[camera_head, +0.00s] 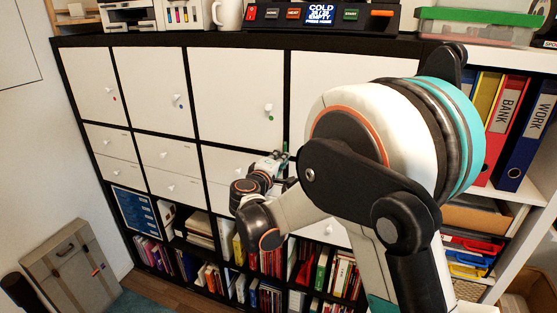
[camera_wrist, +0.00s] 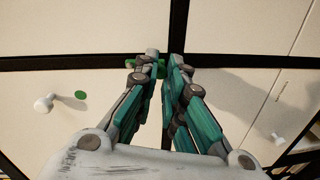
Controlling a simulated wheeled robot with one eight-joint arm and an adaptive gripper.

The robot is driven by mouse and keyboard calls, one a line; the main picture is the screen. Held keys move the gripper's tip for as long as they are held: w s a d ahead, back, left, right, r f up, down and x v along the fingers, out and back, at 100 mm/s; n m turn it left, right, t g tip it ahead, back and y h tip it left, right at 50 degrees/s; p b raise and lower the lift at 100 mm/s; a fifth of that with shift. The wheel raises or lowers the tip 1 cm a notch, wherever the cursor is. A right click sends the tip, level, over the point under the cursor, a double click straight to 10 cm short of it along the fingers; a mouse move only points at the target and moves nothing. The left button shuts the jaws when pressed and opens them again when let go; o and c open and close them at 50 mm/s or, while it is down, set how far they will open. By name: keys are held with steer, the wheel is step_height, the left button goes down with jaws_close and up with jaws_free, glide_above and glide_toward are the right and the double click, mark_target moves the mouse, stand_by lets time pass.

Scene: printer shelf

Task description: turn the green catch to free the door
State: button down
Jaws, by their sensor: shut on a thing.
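The green catch shows in the wrist view (camera_wrist: 161,68) near a crossing of the black cabinet frame, partly hidden by my fingers. A small green bit of it shows in the head view (camera_head: 285,147). My gripper (camera_wrist: 164,58) is at the catch, its fingers close together on it; in the head view the gripper (camera_head: 280,160) is small and partly covered by my arm. The white door (camera_head: 235,90) with a white knob (camera_head: 268,107) and a green dot below it looks closed. The knob (camera_wrist: 43,104) and the green dot (camera_wrist: 81,95) also show in the wrist view.
Other white doors and drawers with knobs surround the catch. A control panel (camera_head: 321,14) and a mug (camera_head: 228,14) stand on top. Books fill the lower shelves. Binders (camera_head: 527,130) stand at right, and a case (camera_head: 70,265) leans at lower left.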

steer(key=shift+f+n, duration=0.1)
steer(key=shift+n, duration=0.2)
stand_by(0.4)
steer(key=c, duration=1.6)
jaws_free()
steer(key=shift+d, duration=0.1)
steer(key=v, duration=1.2)
